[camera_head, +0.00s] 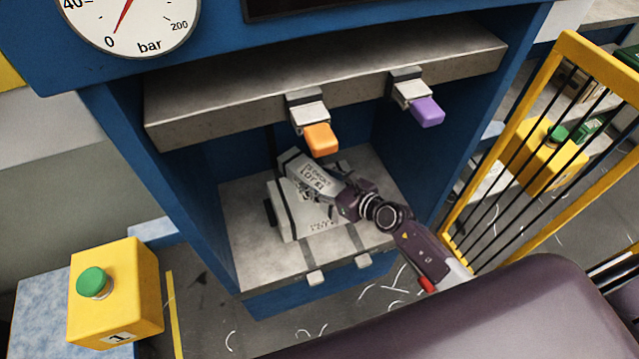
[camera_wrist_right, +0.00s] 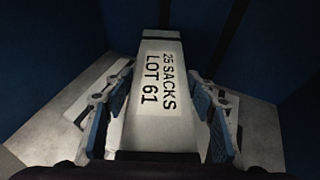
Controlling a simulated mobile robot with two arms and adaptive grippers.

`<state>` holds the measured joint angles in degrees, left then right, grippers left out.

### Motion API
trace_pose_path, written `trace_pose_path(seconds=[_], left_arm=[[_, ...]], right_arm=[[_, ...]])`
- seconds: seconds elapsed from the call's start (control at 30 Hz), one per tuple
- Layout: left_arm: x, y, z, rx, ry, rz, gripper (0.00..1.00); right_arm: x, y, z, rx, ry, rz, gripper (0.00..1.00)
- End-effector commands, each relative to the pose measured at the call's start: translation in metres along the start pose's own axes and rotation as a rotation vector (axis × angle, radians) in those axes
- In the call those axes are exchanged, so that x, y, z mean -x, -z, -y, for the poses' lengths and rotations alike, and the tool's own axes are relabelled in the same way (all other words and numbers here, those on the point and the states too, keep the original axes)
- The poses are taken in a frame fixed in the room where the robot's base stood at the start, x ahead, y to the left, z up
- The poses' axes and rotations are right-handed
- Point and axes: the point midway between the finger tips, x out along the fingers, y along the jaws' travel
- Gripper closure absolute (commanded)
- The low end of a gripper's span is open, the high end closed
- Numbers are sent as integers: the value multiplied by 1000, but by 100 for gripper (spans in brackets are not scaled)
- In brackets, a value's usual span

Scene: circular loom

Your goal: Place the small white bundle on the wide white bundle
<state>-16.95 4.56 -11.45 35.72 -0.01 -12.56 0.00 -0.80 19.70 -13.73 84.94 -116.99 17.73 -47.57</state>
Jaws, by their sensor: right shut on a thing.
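The small white bundle (camera_head: 304,170) has dark bands and a printed label; in the right wrist view (camera_wrist_right: 157,80) the label reads "25 SACKS LOT 61". My right gripper (camera_head: 328,187) is shut on it, with blue finger pads on both its sides in the wrist view. The wide white bundle (camera_head: 298,224) lies on the grey lower plate inside the blue press, partly hidden by the small bundle and my gripper. The small bundle is over the wide one; I cannot tell whether they touch. My left gripper is not in view.
A grey upper plate (camera_head: 225,105) with an orange-tipped handle (camera_head: 321,139) and a purple-tipped handle (camera_head: 427,112) hangs above. Blue press walls (camera_head: 185,170) flank the space. A yellow box with a green button (camera_head: 95,282) stands at left, a yellow barred fence (camera_head: 450,215) at right.

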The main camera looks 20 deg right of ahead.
Motion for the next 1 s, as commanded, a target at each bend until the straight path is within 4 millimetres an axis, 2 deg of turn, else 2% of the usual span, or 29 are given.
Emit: trace_pose_path(seconds=[0.37,0.4,0.53,0.87,1.0], left_arm=[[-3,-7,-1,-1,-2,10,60],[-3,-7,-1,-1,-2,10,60],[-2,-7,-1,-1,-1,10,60],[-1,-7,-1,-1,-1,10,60],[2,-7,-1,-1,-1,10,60]], right_arm=[[-2,1,0,-1,1,5,89],[-2,3,0,-1,0,1,46],[-2,3,0,-1,0,1,32],[-1,1,0,-1,0,2,31],[10,1,0,0,0,1,31]])
